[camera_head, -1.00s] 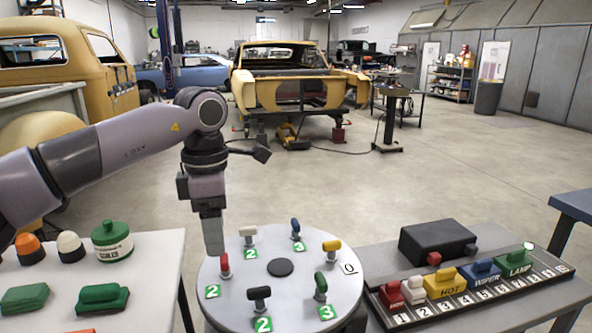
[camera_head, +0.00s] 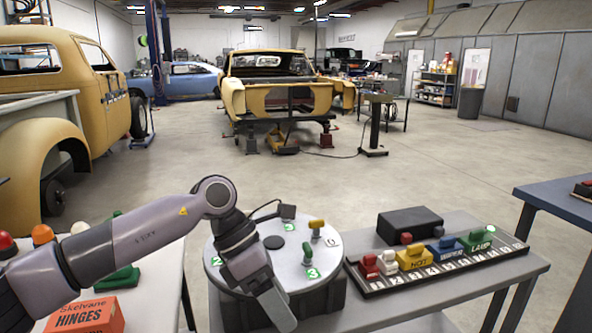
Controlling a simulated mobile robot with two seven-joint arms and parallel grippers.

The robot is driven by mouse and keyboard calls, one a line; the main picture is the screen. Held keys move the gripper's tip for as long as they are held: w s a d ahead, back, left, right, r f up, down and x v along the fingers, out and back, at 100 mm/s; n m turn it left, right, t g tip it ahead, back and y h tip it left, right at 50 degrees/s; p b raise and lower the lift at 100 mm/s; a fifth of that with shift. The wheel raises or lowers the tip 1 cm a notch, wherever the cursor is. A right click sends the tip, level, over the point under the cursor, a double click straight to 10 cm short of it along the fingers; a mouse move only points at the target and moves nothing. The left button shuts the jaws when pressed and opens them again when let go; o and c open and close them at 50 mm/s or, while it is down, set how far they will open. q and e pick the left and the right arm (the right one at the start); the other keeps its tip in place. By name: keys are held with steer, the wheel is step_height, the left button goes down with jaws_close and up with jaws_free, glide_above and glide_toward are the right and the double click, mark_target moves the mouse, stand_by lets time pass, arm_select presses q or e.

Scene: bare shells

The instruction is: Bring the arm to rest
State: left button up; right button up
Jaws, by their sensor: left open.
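My left arm reaches in from the left, bent at the elbow. My left gripper (camera_head: 278,310) points down and toward the camera, in front of the round grey dial plate (camera_head: 216,262). Its jaws are open and nothing shows between them. The wrist hides the left and near parts of the plate. I cannot tell whether the gripper touches the plate's stand. My right gripper is out of view.
To the right, a numbered strip (camera_head: 440,264) with coloured blocks and a black box (camera_head: 409,222) stand on a grey table (camera_head: 463,287). An orange hinge box (camera_head: 85,316) lies at lower left, under my arm. A blue-grey table (camera_head: 560,200) stands at far right.

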arm_select(q)
steer(key=s+d+r+n+g+h, duration=0.1)
steer(key=s+d+n+g+h, duration=0.1)
steer(key=s+d+n+h, duration=0.6)
steer(key=w+a+f+n+t+y+p, duration=0.15)
steer(key=a+f+n+t, duration=0.4)
steer(key=n+t, duration=0.75)
steer(key=w+a+f+n+t+y+p, duration=0.1)
steer(key=w+a+f+n+t+y, duration=0.15)
steer(key=a+f+n+t, duration=1)
steer(key=s+a+f+n+g+y, duration=0.3)
steer(key=s+f+n+g+y, duration=0.1)
steer(key=s+n, duration=0.3)
steer(key=s+a+f+n+g+y, duration=0.4)
steer(key=s+f+n+g, duration=0.1)
steer(key=s+n, duration=0.3)
steer(key=shift+a+f+g, duration=0.2)
steer(key=shift+a+g, duration=0.05)
steer(key=shift+g, duration=0.4)
steer(key=shift+s, duration=0.1)
